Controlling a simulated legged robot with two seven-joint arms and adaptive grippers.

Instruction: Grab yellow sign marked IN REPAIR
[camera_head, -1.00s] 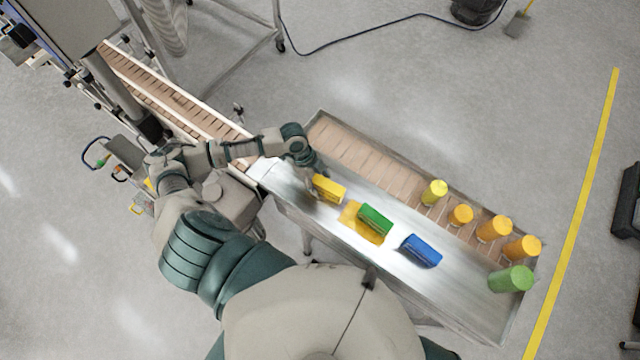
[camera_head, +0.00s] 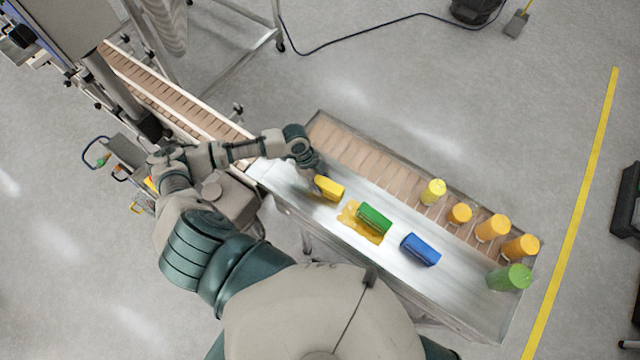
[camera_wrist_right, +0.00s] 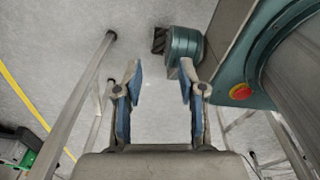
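A yellow block-like piece (camera_head: 329,188) lies on the metal tray at the left end of a row of coloured pieces; no lettering is readable on it at this size. My left gripper (camera_head: 318,178) is at its left end, very close or touching. Its fingers are too small and partly hidden, so its opening and any hold are unclear. A green piece (camera_head: 374,218) and a blue piece (camera_head: 420,250) lie further right. My right gripper (camera_wrist_right: 159,75) is open and empty in the right wrist view, with floor beyond its fingers.
A conveyor (camera_head: 185,100) runs to the upper left. Metal frame bars (camera_wrist_right: 75,90) flank my right gripper.

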